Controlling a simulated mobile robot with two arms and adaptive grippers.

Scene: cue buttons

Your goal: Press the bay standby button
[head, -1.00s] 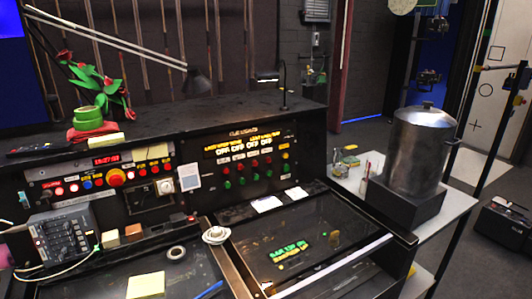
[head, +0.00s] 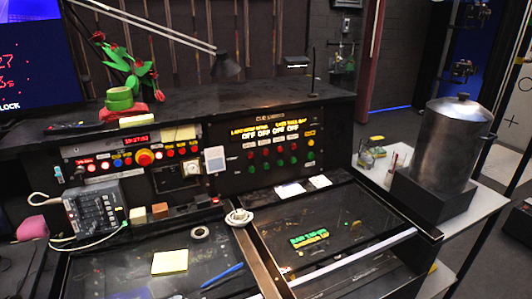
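The cue lights panel (head: 232,175) stands upright at the back of the desk, right of centre. Its amber display (head: 265,131) shows several "OFF" readings under small headings, the rightmost seeming to end in "BAY". Below are a row of red buttons (head: 279,149) and a row of green buttons (head: 281,162). A yellow button (head: 311,133) sits at the right end. The small labels by the buttons are too blurred to read, so I cannot tell which is bay standby. Neither of my grippers is in view.
A control panel with a large red button (head: 144,157) is to the left. A small mixer (head: 95,208), a white knob-like object (head: 239,217) and a yellow note (head: 170,262) are on the desk. A metal pot (head: 450,140) stands on the right side table.

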